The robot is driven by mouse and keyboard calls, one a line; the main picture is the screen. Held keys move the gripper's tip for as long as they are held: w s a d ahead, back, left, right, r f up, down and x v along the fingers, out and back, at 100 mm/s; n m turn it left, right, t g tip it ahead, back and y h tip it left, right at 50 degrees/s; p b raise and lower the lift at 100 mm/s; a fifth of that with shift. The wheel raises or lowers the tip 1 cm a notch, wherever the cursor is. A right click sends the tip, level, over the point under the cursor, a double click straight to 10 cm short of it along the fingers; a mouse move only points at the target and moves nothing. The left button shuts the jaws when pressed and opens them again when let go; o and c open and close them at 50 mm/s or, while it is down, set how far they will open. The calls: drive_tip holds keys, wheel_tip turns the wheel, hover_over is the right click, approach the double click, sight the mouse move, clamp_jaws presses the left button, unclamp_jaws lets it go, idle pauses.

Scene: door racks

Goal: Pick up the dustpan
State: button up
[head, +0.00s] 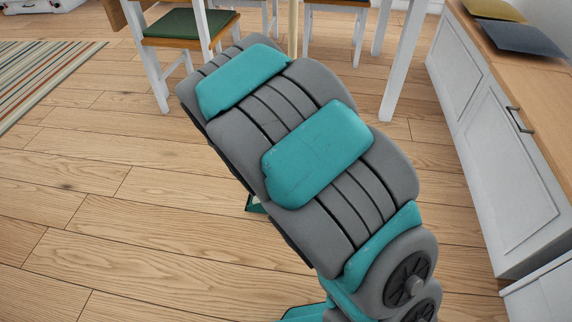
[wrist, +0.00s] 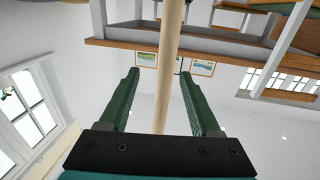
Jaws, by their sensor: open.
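No dustpan pan can be made out in either view. A light wooden pole (wrist: 170,40) runs between my gripper's fingers in the wrist view. It also shows in the head view, upright behind my arm (head: 293,28). I cannot tell whether it is the dustpan's handle. My gripper (wrist: 160,74) is open, its two green fingers on either side of the pole with gaps visible. In the head view my arm hides the gripper and the pole's lower part. A small dark green piece (head: 254,204) peeks out at the arm's left edge; I cannot tell what it is.
A chair with a green cushion (head: 184,23) and white table legs (head: 403,62) stand behind my arm. A white cabinet (head: 497,130) with a wooden top lines the right. A striped rug (head: 40,75) lies at the left. The wooden floor (head: 110,210) at left is clear.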

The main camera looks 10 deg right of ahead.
drive_tip(key=x, duration=0.7)
drive_tip(key=shift+w+a+f, duration=0.2)
drive_tip(key=shift+w+a, duration=0.1)
drive_tip(key=shift+w, duration=0.05)
clamp_jaws()
idle(1.1)
